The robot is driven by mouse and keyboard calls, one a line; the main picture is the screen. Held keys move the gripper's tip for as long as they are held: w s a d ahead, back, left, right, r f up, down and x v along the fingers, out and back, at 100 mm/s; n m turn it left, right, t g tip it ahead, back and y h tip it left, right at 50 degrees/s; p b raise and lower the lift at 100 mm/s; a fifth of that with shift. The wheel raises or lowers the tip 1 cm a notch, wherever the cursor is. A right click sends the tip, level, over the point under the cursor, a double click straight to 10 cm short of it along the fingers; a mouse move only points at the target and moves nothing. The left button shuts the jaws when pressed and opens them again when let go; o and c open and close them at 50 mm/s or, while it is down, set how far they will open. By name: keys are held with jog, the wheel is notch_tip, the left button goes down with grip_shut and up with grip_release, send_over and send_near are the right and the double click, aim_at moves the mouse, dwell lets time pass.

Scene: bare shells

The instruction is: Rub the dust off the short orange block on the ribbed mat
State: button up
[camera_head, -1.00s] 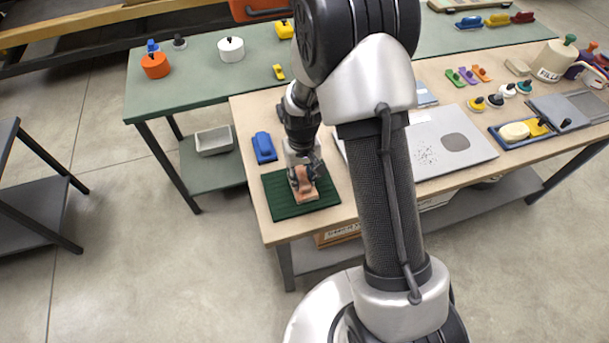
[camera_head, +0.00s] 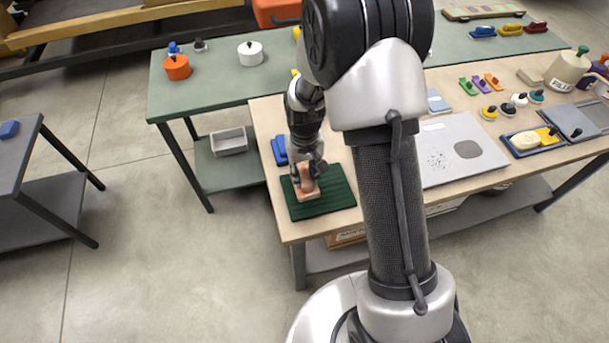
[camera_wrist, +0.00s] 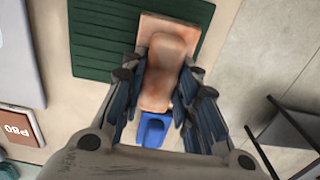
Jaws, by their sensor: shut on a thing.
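The short orange block (camera_head: 308,191) is a dull salmon piece with a flat base and a rounded grip. It is over the left part of the dark green ribbed mat (camera_head: 338,195). In the wrist view the block (camera_wrist: 165,70) lies lengthwise between the fingers, its flat end over the mat (camera_wrist: 100,45). My gripper (camera_head: 308,172) is shut on its grip from above; the fingers also show in the wrist view (camera_wrist: 160,95). Block and mat look in contact, but the underside is hidden. The grip has paler and darker patches; I cannot tell whether these are dust.
A blue block (camera_head: 279,150) lies on the wooden table just behind the mat. A grey board (camera_head: 455,165) is to the right, partly behind my arm. A green table (camera_head: 215,90) holds an orange pot (camera_head: 177,67) and a white pot (camera_head: 250,53). The mat is near the table's left edge.

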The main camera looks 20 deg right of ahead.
aim_at(305, 174)
jog(key=shift+r+p, duration=1.1)
jog(key=shift+r, duration=0.75)
